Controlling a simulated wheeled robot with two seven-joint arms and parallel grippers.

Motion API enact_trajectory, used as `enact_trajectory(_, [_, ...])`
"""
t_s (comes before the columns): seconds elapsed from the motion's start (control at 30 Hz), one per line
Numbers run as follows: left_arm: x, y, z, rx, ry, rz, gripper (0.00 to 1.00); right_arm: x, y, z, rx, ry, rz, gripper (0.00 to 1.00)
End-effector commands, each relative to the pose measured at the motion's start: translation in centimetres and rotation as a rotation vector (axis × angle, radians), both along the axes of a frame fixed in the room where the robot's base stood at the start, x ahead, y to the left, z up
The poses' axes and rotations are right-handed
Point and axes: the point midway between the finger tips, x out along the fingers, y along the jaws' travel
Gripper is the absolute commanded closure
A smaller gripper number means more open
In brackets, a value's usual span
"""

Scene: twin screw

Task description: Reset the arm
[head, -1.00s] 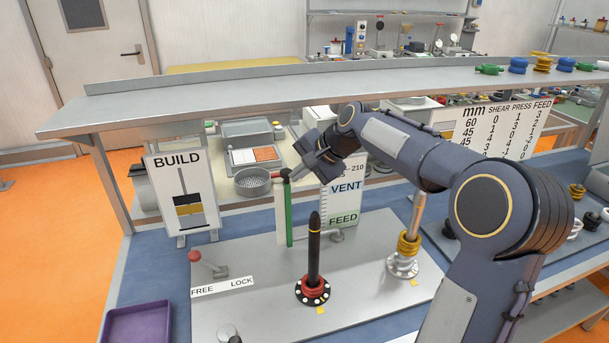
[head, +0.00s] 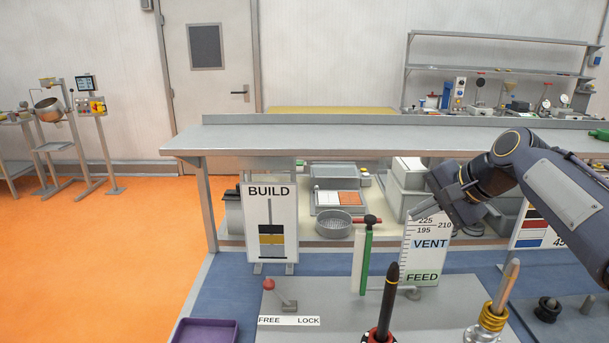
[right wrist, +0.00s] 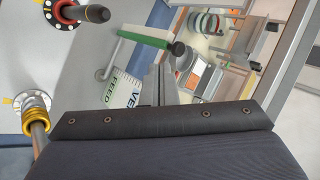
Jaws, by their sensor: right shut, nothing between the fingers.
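My right gripper (head: 412,213) is shut and empty. It hangs in front of the VENT/FEED scale board (head: 427,245), to the right of the green upright bar (head: 366,255) with a red and dark top. In the right wrist view its closed fingers (right wrist: 157,82) point toward the board and the green bar (right wrist: 146,38), touching nothing that I can make out. A black-tipped dark rod (head: 388,295) stands on a red collar. A pale rod (head: 506,285) with gold rings (head: 491,318) stands to its right. My left gripper is not in view.
A grey overhead shelf (head: 330,137) spans the bench above the boards. A BUILD board (head: 269,222) stands at left. A red-knobbed lever (head: 270,286) sits by the FREE/LOCK label. A purple tray (head: 205,331) is at the front left. The plate's middle left is bare.

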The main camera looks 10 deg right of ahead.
Motion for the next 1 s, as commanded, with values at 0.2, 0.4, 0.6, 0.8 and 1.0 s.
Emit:
enact_trajectory(0.2, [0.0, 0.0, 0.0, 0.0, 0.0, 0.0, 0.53, -4.7, 2.9, -1.8, -0.09, -0.02, 0.12, 1.0])
enact_trajectory(0.4, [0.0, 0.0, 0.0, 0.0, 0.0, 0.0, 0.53, -14.2, 8.3, -8.0, -0.283, -0.071, 0.387, 1.0])
enact_trajectory(0.6, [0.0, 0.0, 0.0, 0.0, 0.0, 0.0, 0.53, -21.9, 12.4, -15.3, -0.443, -0.122, 0.627, 1.0])
enact_trajectory(0.8, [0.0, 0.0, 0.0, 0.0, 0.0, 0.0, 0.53, -25.1, 14.1, -19.1, -0.515, -0.148, 0.743, 1.0])
enact_trajectory(1.0, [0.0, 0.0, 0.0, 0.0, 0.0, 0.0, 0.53, -25.3, 14.2, -19.3, -0.52, -0.149, 0.75, 1.0])
